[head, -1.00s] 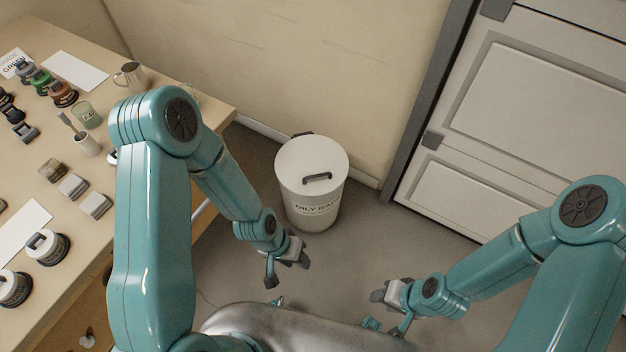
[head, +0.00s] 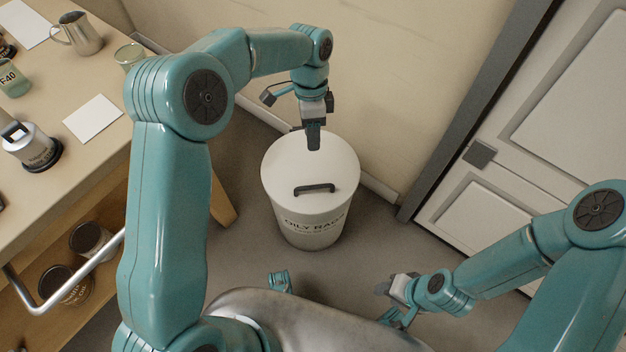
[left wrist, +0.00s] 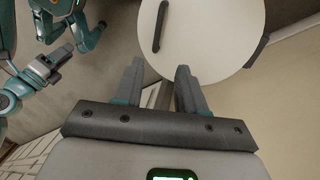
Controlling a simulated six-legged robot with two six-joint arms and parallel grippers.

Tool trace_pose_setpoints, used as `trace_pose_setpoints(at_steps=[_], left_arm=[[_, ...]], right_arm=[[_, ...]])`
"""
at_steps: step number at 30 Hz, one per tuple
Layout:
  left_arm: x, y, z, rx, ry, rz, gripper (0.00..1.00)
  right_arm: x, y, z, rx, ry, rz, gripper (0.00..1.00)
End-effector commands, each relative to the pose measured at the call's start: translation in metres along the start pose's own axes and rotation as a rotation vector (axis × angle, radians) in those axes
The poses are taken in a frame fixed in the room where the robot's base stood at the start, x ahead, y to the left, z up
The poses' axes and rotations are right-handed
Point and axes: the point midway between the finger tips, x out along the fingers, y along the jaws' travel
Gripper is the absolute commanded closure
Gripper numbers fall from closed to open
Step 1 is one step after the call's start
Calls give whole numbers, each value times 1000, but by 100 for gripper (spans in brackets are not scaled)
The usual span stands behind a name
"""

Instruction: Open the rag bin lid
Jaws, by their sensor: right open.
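The white rag bin (head: 308,232), lettered OILY RAGS, stands upright on the floor in the head view. Its round white lid (head: 285,165) is shut and has a dark bar handle (head: 314,188) near the front. My left gripper (head: 314,140) points down over the lid's back edge, behind the handle. In the left wrist view my left gripper (left wrist: 160,78) has its fingers apart with nothing between them. The lid (left wrist: 205,35) and handle (left wrist: 160,27) show beyond the fingertips. My right gripper (head: 385,298) is open and empty, low and to the right of the bin.
A wooden bench (head: 75,165) with a metal jug (head: 80,35), a paper card (head: 93,119) and jars stands at the left. A wall is close behind the bin, and a grey-framed door (head: 490,195) is at the right.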

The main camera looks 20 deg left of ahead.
Motion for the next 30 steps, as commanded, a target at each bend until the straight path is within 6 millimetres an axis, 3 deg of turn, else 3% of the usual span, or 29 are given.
trace_pose_setpoints(at_steps=[5,15,21,30], left_arm=[[21,6,6,4,-4,2,60],[103,9,12,-2,-3,3,60],[142,7,13,-2,-2,1,60],[161,5,12,-3,-1,0,60]], right_arm=[[9,3,0,-1,0,0,57],[36,13,-1,-1,0,0,57],[46,18,-3,5,5,1,57],[50,20,-5,10,10,1,57]])
